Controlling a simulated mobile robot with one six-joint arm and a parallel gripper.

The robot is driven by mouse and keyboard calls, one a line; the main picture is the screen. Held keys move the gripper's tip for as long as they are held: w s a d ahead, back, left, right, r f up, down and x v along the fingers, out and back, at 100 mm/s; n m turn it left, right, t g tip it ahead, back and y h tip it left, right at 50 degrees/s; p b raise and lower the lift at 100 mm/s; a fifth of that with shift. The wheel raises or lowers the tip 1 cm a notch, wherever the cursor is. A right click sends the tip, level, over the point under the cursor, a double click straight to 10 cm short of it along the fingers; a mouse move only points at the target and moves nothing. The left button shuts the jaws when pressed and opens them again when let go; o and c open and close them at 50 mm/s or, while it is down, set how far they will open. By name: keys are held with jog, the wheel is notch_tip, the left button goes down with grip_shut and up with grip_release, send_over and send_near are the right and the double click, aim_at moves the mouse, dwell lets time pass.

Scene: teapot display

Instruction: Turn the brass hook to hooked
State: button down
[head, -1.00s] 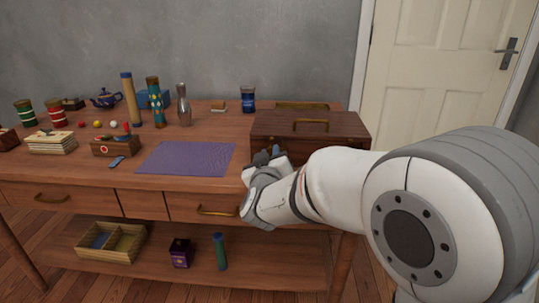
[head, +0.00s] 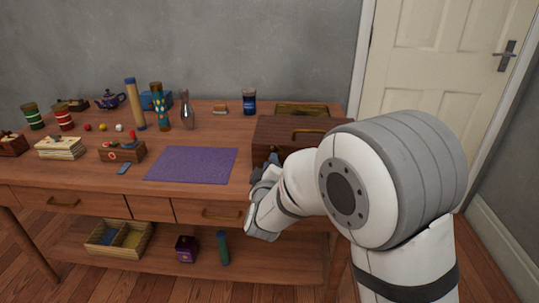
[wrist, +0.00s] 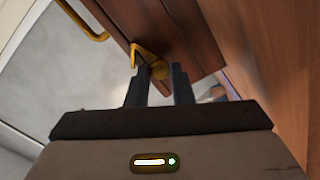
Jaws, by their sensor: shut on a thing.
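The brass hook (wrist: 144,54) is on the front of the dark wooden box (wrist: 180,30), seen in the wrist view. It has a bent arm and a round knob end between my fingertips. My gripper (wrist: 161,75) is shut on the hook, one dark finger on each side. In the head view my gripper (head: 270,165) is at the box's front left, and my own wrist and arm hide the hook. The box (head: 285,130) stands on the table's right end with its lid down. Whether the hook sits in its catch cannot be seen.
The mat is clear. A lower shelf holds a divided basket (head: 118,238). A white door (head: 430,70) is behind right.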

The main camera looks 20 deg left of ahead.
jog(key=n+p, duration=0.3)
jog(key=n, duration=0.1)
jog(key=shift+r, duration=0.1)
jog(key=shift+n+p, duration=0.6)
jog(key=shift+n, duration=0.3)
jog(key=shift+f, duration=0.2)
jog(key=c, duration=1.3)
grip_release()
jog(key=v, duration=0.7)
jog(key=shift+s+p, duration=0.4)
